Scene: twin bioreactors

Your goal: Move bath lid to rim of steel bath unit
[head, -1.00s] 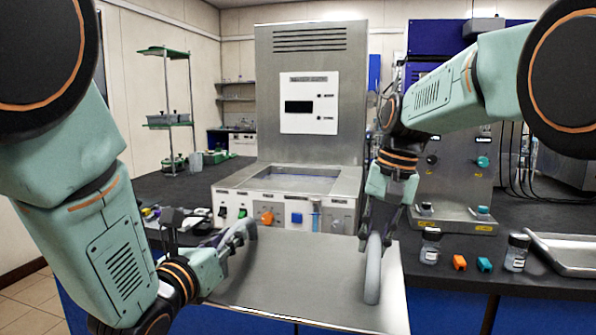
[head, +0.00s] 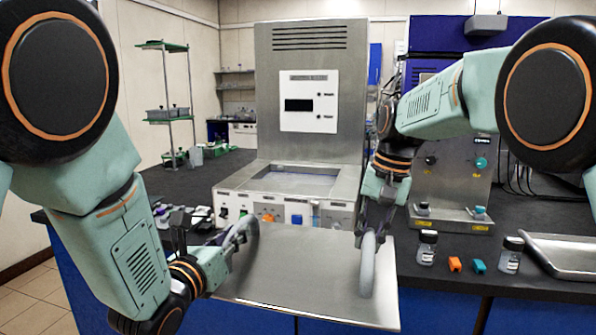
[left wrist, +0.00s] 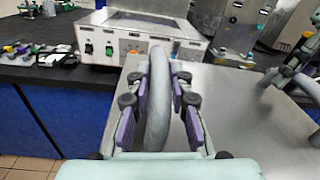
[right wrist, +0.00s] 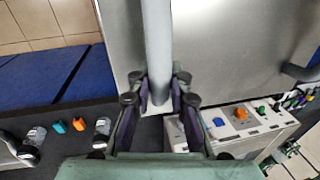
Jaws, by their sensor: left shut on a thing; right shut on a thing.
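The bath lid (head: 300,285) is a flat steel plate with two grey loop handles. It is held roughly level in front of the steel bath unit (head: 345,190), whose rectangular opening (head: 292,181) is uncovered. My left gripper (head: 232,250) is shut on the left handle (left wrist: 158,95). My right gripper (head: 370,232) is shut on the right handle (head: 368,265), which also shows in the right wrist view (right wrist: 157,50). The lid's far edge is close to the bath's front panel with switches; whether they touch I cannot tell.
The dark bench (head: 455,277) holds bottles (head: 427,247), orange and teal blocks and a steel tray (head: 560,255) at right. Small items (head: 185,217) lie left of the bath. A control console (head: 450,215) stands right of it. A green shelf rack (head: 165,95) stands behind left.

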